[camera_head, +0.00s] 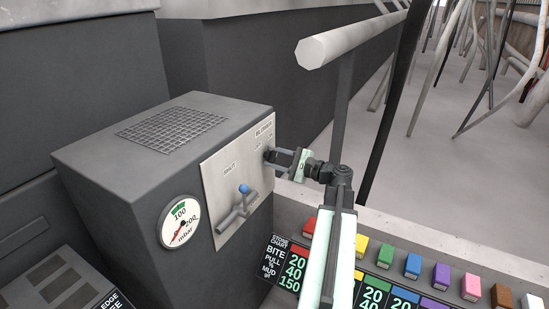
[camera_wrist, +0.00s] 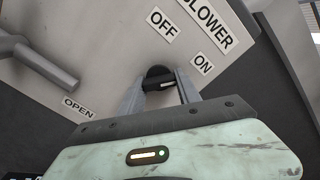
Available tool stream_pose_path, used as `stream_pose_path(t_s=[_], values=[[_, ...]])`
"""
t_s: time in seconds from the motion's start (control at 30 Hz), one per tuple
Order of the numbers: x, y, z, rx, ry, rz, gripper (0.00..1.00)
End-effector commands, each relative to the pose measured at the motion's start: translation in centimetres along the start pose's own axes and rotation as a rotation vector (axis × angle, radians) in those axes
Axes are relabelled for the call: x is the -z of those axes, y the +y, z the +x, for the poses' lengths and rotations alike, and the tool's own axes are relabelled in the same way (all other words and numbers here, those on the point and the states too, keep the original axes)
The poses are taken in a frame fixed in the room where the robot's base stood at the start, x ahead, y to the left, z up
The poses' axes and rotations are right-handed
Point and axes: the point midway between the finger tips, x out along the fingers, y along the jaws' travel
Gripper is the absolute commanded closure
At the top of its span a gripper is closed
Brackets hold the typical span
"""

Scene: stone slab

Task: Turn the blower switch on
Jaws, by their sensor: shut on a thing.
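The blower switch is a small black rotary knob on the pale panel of the grey box. In the wrist view the knob (camera_wrist: 157,73) sits between my two fingers, below the OFF label (camera_wrist: 162,25) and left of the ON label (camera_wrist: 202,64). A short pale mark shows on it; which label it points to I cannot tell. My gripper (camera_head: 274,157) reaches the panel from the right in the head view and is shut on the knob; it also shows in the wrist view (camera_wrist: 160,90). In the head view the fingers partly hide the knob.
A blue-tipped lever (camera_head: 243,190) stands on the same panel (camera_head: 218,180), left of my gripper. A round mbar gauge (camera_head: 180,222) is on the box's front. Several coloured blocks (camera_head: 413,266) lie along the lower right. A pale rail (camera_head: 345,42) runs above right.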

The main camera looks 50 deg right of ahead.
Motion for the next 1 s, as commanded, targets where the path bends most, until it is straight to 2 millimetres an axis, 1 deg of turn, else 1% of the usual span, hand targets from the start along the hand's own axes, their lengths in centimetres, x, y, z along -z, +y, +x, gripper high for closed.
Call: stream_pose_path(t_s=[0.3, 0.73, 0.77, 0.8, 0.83, 1.0], values=[[-0.02, 0.15, -0.01, -0.003, 0.0, 0.082, 1.0], [-0.05, 0.17, 0.02, -0.003, -0.001, 0.091, 1.0], [-0.04, 0.17, 0.02, -0.003, -0.001, 0.091, 0.57], [-0.05, 0.16, 0.02, -0.003, -0.001, 0.091, 0.46], [-0.04, 0.16, 0.03, -0.003, -0.001, 0.091, 0.38], [-0.05, 0.13, 0.05, -0.002, -0.001, 0.091, 0.38]])
